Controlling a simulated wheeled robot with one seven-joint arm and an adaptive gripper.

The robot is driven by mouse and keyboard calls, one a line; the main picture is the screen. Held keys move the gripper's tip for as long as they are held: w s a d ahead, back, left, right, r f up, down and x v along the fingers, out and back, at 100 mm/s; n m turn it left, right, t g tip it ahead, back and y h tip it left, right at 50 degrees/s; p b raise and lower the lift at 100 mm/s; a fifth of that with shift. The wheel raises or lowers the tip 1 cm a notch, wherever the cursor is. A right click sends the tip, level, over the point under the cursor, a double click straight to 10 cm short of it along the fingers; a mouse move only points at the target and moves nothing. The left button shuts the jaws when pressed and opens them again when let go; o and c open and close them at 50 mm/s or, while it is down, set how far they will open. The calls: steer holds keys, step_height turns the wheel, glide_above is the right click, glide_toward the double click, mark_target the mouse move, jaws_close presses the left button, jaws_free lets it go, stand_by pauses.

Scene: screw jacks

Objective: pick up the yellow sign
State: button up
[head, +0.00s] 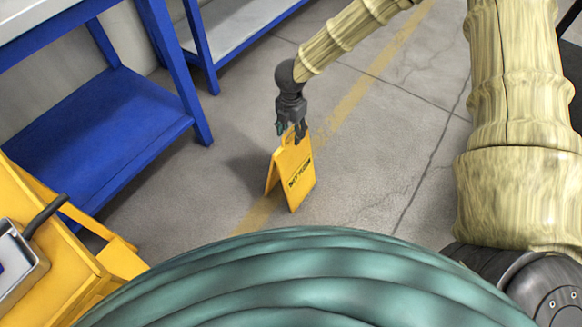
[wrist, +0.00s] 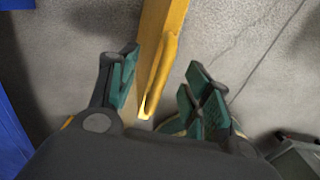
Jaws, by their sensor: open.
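The yellow sign (head: 292,175) is an A-shaped folding floor sign with dark lettering, standing upright on the grey floor in the head view. My gripper (head: 290,130) is right above its top edge, pointing down. In the wrist view the yellow sign (wrist: 162,50) runs up from between the fingers, seen from above. My gripper (wrist: 160,92) is open, with one green-padded finger on the left of the sign's top and the other on the right. A gap shows on the right side; I cannot tell whether the left finger touches the sign.
A blue workbench with a lower shelf (head: 115,120) stands at the left, and another blue-framed bench (head: 235,40) is behind it. A yellow cart-like frame (head: 60,250) is at the near left. The floor (head: 390,150) right of the sign is clear.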

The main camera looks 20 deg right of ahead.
mark_target(290, 141)
step_height(290, 141, down, 4)
steer(key=shift+w+a+f+b, duration=0.1)
steer(key=shift+b, duration=0.65)
jaws_close()
